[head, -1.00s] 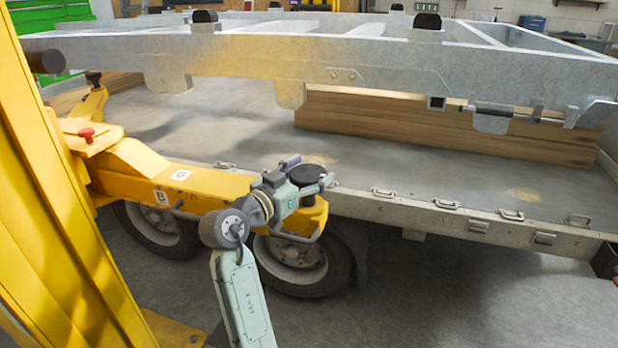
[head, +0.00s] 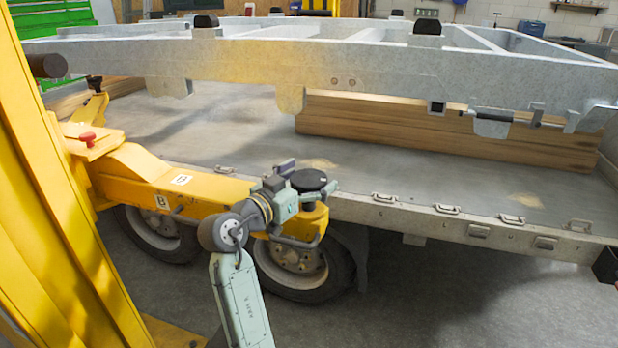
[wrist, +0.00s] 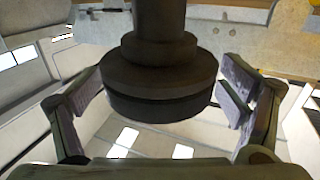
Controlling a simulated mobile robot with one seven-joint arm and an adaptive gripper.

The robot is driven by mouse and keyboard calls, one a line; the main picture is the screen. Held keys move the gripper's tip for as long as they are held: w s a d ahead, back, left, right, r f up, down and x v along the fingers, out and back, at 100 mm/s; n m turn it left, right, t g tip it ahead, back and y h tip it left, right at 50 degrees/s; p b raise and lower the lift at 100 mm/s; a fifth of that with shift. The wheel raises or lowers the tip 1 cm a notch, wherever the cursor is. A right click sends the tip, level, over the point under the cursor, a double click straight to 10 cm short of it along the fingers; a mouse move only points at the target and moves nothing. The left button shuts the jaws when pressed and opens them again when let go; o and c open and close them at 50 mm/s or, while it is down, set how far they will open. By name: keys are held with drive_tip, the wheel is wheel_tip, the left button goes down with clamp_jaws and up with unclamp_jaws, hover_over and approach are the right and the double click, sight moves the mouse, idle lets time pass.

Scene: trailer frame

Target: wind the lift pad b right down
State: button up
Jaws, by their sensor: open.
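Lift pad b (head: 309,180) is a black round disc on top of the outer end of the yellow lift arm (head: 185,193), which carries a "B" label. Open space shows between the pad and the grey frame above it. In the wrist view the pad (wrist: 160,82) is a dark stepped disc on a thick stem. My gripper (wrist: 160,100) is open, with one finger on each side of the pad and a visible gap at both sides. In the head view my gripper (head: 300,190) is at the pad, partly hiding the arm's end.
The galvanised trailer frame (head: 300,62) spans above the pad. The flat grey bed (head: 400,180) lies behind, with latches along its edge and wooden beams (head: 440,128) on it. A yellow post (head: 65,210) stands at the left. Wheels (head: 295,268) are below the lift arm.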

drive_tip(key=v, duration=1.2)
